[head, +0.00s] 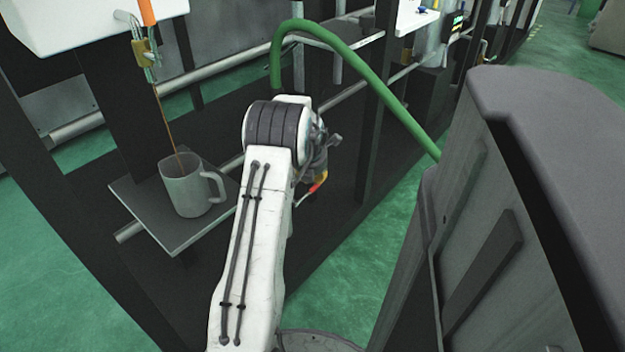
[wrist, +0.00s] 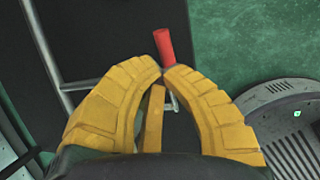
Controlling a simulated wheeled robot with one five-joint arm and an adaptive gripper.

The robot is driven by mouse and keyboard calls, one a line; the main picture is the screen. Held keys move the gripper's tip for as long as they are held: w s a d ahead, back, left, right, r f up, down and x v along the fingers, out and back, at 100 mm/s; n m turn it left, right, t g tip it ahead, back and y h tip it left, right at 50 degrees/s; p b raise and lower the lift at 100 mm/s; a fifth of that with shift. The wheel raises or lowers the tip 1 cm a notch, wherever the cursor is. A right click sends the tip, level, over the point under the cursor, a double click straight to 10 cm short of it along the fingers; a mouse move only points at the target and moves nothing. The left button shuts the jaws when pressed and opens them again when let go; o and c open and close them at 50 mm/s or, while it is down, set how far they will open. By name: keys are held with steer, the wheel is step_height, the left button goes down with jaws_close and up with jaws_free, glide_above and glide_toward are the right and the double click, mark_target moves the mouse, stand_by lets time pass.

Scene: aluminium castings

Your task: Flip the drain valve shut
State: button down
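A drain valve with a brass body (head: 144,54) and an upright orange handle (head: 147,10) hangs at the white tank, top left in the head view. A thin brown stream runs from it into a grey mug (head: 186,194). My gripper (head: 319,181) is well to the right of the valve and lower in the picture, partly hidden by my arm. In the wrist view its yellow fingers (wrist: 163,73) close together around a thin metal rod with a red grip (wrist: 164,47), which sticks out past the fingertips. The fingers hide the middle of the rod. The wrist view does not show the valve.
The mug stands on a small grey shelf (head: 165,238) on a black frame. The white tank (head: 75,18) overhangs it. A green hose (head: 375,78) arches behind my arm. A large grey housing fills the right side. Green floor (head: 335,262) shows between.

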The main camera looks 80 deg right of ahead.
steer(key=shift+b+x, duration=0.95)
steer(key=shift+x, duration=0.1)
steer(key=shift+p, duration=0.4)
steer(key=shift+s+d+f+p, duration=0.1)
steer(key=shift+p, duration=0.4)
steer(key=shift+s+d+f+p, duration=0.1)
steer(key=shift+d+f+p, duration=0.05)
steer(key=shift+f+p, duration=0.15)
steer(key=shift+x, duration=0.95)
steer(key=shift+s, duration=0.15)
steer(key=shift+r, duration=0.1)
step_height(320, 180, up, 14)
steer(key=s+a+p, duration=0.1)
steer(key=s+p, duration=0.1)
steer(key=p, duration=0.6)
steer(key=shift+s+a+f, duration=0.15)
steer(key=shift+a+f, duration=0.1)
